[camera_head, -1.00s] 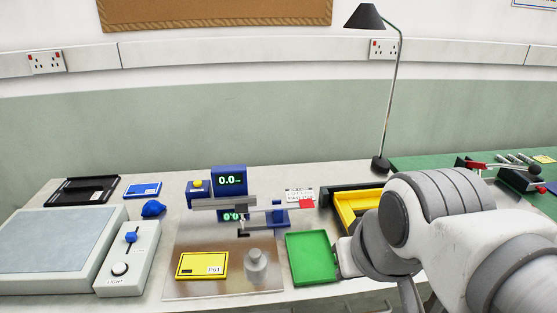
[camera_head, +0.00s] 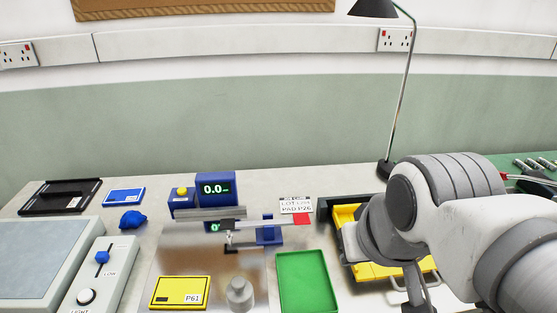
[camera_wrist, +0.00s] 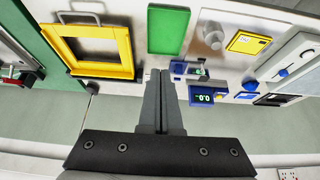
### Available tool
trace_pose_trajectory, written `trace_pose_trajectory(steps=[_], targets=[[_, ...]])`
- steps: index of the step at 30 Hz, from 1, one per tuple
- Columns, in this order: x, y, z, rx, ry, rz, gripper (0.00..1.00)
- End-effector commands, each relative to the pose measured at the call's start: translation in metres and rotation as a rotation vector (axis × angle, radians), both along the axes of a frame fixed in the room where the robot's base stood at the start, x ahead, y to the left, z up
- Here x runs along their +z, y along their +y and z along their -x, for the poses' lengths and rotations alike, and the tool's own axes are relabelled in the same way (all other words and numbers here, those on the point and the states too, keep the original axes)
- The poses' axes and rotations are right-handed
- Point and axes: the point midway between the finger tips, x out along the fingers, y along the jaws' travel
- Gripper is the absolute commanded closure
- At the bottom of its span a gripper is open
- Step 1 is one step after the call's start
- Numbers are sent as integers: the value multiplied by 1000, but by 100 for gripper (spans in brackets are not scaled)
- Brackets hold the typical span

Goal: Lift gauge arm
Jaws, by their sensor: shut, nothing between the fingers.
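The gauge (camera_head: 215,190) is a blue unit with a lit display reading 0.0, at the back of a metal plate. Its gauge arm (camera_head: 278,222) is a thin grey bar running right past a small blue post (camera_head: 269,233) to a red tab (camera_head: 302,219); it looks about level. In the wrist view the gauge (camera_wrist: 207,97) is right of my fingers. My gripper (camera_wrist: 160,75) is shut and empty, apart from the gauge arm. In the head view my own arm stands right of the gauge and largely hides the gripper.
A green tray (camera_head: 307,282) lies right of the plate (camera_head: 207,265). A yellow frame (camera_head: 345,215) is under my arm. A grey weight (camera_head: 239,294) and yellow P61 box (camera_head: 180,292) stand on the plate. A lamp (camera_head: 402,100) rises behind.

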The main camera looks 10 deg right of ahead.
Motion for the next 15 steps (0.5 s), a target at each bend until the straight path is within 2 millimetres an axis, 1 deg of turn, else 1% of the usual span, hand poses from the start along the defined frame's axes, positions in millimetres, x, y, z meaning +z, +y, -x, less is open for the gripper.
trace_pose_trajectory(steps=[8,10,13,15], targets=[[0,0,0,0,0,0,100],[2,0,-4,0,2,1,100],[5,0,-15,-1,13,3,100],[9,0,-28,-1,25,5,100]])
